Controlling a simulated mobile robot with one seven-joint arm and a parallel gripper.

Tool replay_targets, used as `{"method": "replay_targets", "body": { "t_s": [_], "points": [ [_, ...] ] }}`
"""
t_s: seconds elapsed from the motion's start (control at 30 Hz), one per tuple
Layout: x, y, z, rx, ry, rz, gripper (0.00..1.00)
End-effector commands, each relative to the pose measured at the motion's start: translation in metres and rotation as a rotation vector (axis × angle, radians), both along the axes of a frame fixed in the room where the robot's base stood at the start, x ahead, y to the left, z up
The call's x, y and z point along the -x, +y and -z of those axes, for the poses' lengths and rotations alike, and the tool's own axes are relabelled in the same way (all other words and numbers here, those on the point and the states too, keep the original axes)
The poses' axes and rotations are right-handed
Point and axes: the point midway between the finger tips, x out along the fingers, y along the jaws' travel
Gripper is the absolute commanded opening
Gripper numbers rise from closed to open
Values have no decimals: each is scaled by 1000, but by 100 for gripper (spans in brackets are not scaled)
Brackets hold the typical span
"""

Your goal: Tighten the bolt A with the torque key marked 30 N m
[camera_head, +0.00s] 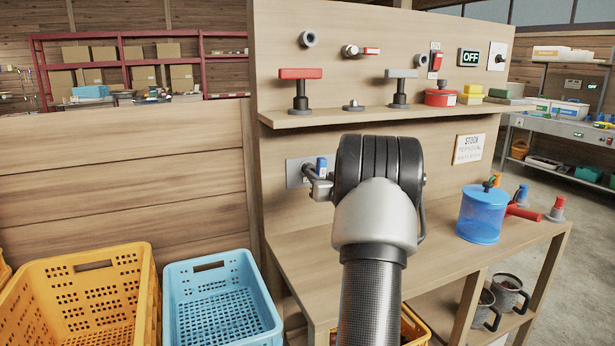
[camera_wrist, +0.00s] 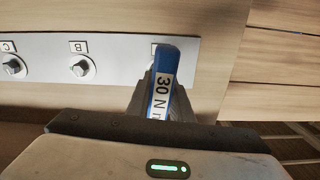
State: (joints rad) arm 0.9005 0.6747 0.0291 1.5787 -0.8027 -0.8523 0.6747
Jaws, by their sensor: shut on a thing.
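My gripper (camera_wrist: 150,102) is shut on a blue torque key (camera_wrist: 165,85) whose white label reads "30 N m". The key stands in front of the right end of a grey plate (camera_wrist: 115,50) on the wooden panel. Bolt B (camera_wrist: 82,67) and bolt C (camera_wrist: 13,66) are bare on that plate. Bolt A and most of its label are hidden behind the key, so I cannot tell whether the key is seated on it. In the head view, the key (camera_head: 321,165) is beside the plate (camera_head: 293,172), partly hidden by my arm.
A shelf (camera_head: 400,112) with red and grey handles runs above. A blue jar (camera_head: 482,215) and a red tool (camera_head: 523,212) are on the bench (camera_head: 440,262) at right. A yellow crate (camera_head: 145,280) and a light blue crate (camera_head: 240,270) stand at left.

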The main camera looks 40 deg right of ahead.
Motion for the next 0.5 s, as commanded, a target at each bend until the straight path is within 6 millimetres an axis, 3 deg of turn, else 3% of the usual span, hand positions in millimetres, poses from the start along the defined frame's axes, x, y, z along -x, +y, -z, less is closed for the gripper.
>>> {"method": "replay_targets", "body": {
  "t_s": [0.5],
  "points": [
    [0,0,2,72,22,0,0]
  ]
}}
